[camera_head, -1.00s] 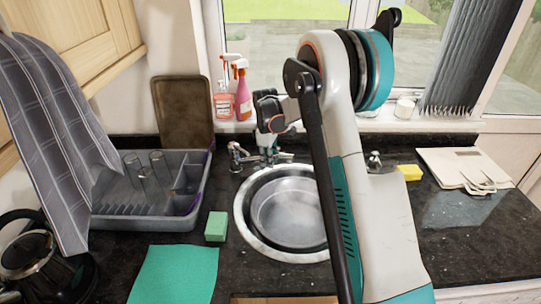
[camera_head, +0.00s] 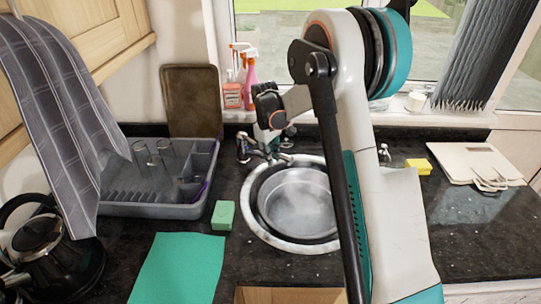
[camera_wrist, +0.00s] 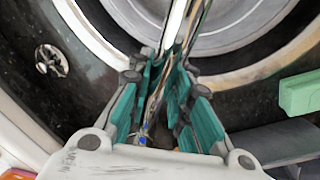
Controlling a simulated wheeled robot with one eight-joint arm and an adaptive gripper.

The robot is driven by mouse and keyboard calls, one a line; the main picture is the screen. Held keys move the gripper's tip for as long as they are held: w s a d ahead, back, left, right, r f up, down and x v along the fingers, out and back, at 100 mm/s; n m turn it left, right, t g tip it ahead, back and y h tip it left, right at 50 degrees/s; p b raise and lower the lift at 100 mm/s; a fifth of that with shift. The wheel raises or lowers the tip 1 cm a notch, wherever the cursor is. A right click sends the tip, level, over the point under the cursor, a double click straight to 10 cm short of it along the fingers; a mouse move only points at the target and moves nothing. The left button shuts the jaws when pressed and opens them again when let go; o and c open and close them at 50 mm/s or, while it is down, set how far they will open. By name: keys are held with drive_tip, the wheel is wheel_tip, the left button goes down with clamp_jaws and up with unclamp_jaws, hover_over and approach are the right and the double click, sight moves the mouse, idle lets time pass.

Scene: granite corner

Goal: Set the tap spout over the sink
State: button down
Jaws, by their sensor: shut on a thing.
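The round metal sink (camera_head: 262,229) is set in the dark counter and holds a round metal bowl (camera_head: 298,208). The chrome tap stands behind it, with a handle (camera_head: 245,150) at the left. My gripper (camera_head: 272,146) is at the tap behind the sink, partly hidden by my arm. In the wrist view my teal-fingered gripper (camera_wrist: 160,95) is shut around the chrome spout (camera_wrist: 190,30). The spout extends from between the fingers across the sink rim and over the bowl in that view. The sink also shows there (camera_wrist: 262,75).
A green sponge (camera_head: 223,215) and teal cloth (camera_head: 178,268) lie left of the sink. A grey dish rack (camera_head: 150,208) with glasses stands farther left, near a black kettle (camera_head: 55,255). Spray bottles (camera_head: 232,92) stand on the sill. A yellow sponge (camera_head: 418,166) lies right.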

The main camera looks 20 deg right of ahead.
drive_tip(key=c, duration=1.4)
unclamp_jaws()
drive_tip(key=shift+c, duration=0.2)
drive_tip(key=shift+r, duration=0.1)
wheel_tip(320, 180, up, 12)
drive_tip(key=a, duration=0.1)
drive_tip(key=shift+s, duration=0.25)
